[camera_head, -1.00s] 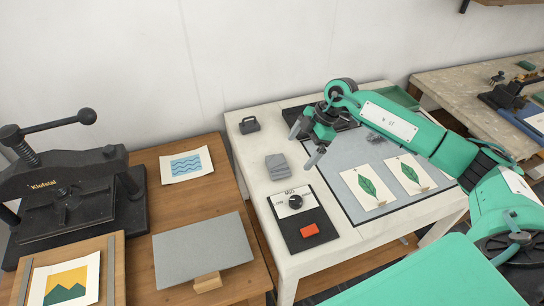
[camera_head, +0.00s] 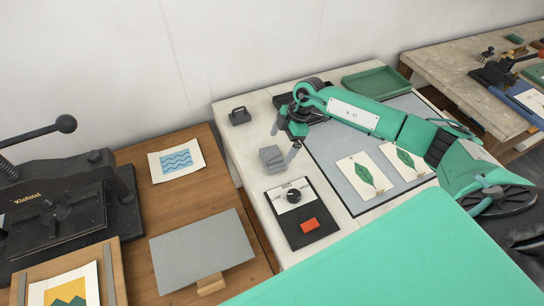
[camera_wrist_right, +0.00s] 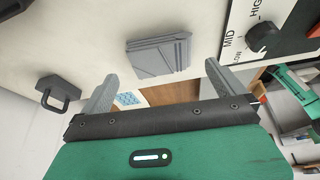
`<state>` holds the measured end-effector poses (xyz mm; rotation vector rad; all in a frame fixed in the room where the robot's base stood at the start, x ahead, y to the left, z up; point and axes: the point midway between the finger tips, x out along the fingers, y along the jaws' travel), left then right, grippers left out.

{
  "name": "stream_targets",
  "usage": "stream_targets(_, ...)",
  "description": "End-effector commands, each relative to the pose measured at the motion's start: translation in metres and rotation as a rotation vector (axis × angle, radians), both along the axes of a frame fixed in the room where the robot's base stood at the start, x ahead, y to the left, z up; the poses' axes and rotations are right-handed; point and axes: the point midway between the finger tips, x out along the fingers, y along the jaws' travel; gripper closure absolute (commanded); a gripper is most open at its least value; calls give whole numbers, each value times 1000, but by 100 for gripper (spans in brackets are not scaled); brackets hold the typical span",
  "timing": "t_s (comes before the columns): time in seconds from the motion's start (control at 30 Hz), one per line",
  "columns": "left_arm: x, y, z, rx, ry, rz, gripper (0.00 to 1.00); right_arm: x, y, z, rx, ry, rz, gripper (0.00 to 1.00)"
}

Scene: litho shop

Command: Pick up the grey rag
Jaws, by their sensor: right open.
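The grey rag (camera_head: 272,158) lies folded on the white table, left of the grey mat and behind the hotplate-like control unit. My right gripper (camera_head: 283,142) is open and empty, its fingers pointing down just behind and to the right of the rag. In the right wrist view the rag (camera_wrist_right: 158,57) shows ahead of the gap between the two open fingers (camera_wrist_right: 160,75); neither finger clearly touches it. My left gripper is not in view.
The black control unit (camera_head: 303,228) with a dial and red block stands in front of the rag. A dark handled weight (camera_head: 239,116) stands behind it. Two leaf prints lie on the mat (camera_head: 340,150). A green tray (camera_head: 376,81) is at the back. The wooden table is left.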

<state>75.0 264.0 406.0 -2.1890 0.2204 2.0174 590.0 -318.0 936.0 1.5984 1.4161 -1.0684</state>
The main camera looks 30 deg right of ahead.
Motion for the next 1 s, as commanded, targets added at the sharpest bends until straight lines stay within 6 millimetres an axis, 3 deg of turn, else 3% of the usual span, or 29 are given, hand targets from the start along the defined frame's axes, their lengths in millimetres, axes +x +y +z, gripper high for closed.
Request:
stream_targets(0.1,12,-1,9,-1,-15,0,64,1,6,-6,0,3,0,0)
stream_targets(0.27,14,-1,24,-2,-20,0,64,4,22,-24,0,3,0,0)
stream_targets(0.4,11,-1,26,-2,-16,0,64,4,26,-42,-1,3,0,0)
stream_targets(0.67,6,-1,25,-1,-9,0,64,5,27,-46,-1,1,0,0)
stream_targets(0.9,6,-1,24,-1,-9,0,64,5,27,-46,-1,1,0,41)
stream_targets(1.0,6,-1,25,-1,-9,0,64,5,27,-46,-1,1,0,41)
